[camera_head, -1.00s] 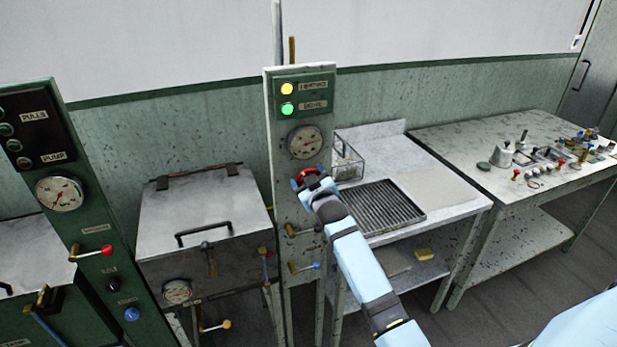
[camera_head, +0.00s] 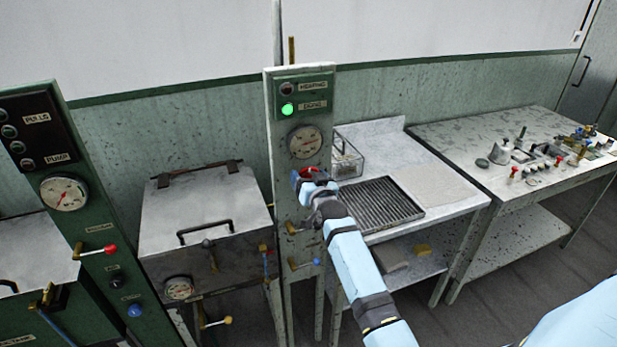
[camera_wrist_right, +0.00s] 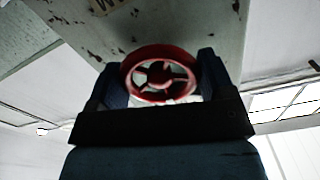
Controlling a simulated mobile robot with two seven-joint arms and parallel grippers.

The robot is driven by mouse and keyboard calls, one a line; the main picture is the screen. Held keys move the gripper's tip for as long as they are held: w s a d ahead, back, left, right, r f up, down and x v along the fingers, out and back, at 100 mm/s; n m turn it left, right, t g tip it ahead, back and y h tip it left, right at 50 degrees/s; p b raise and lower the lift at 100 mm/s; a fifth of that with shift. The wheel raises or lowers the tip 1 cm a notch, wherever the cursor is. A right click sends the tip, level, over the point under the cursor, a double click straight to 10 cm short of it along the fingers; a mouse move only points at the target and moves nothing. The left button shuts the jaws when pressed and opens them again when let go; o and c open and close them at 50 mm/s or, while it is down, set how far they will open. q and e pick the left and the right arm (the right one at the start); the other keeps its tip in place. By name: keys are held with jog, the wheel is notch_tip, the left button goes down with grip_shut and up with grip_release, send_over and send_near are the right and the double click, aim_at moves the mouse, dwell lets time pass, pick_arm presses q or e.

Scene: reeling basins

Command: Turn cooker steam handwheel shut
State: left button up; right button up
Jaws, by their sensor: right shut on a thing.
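The red handwheel (camera_head: 307,173) sits on the narrow upright panel (camera_head: 283,208), just below a round gauge (camera_head: 304,142). In the right wrist view the spoked handwheel (camera_wrist_right: 160,74) lies between the two dark fingers. My right gripper (camera_head: 308,182) is shut on the handwheel, and it also shows in the right wrist view (camera_wrist_right: 160,84). The gripper and wrist hide most of the wheel in the head view. Above the gauge, the green lamp (camera_head: 288,110) is lit and the upper lamp (camera_head: 287,88) is dark. My left gripper does not show.
A lidded metal cooker box (camera_head: 205,215) stands left of the panel. A bench with a ribbed tray (camera_head: 375,207) and wire basket (camera_head: 347,160) stands right, and a cluttered table (camera_head: 470,140) beyond.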

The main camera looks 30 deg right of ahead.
dwell(0.4)
jog(key=o, duration=0.9)
jog(key=b+v, duration=0.2)
jog(key=v, duration=1.2)
jog(key=shift+d+b, duration=0.1)
jog(key=shift+b, duration=0.2)
jog(key=shift+w, duration=0.1)
jog(key=s+a+f+n+g+y, duration=0.2)
jog(key=s+a+f, duration=0.4)
jog(key=s+f, duration=0.2)
jog(key=s+a+f+n+g+y, duration=0.2)
jog(key=s+a+f+n+y, duration=0.1)
jog(key=s+a+f, duration=0.4)
jog(key=s+a+f+n+g+y, duration=0.2)
jog(key=s+a+f+n, duration=0.1)
jog(key=s+a+f, duration=0.4)
jog(key=shift+s+a+f+y, duration=0.2)
jog(key=shift+s+f+y, duration=0.1)
jog(key=shift+s+f, duration=0.95)
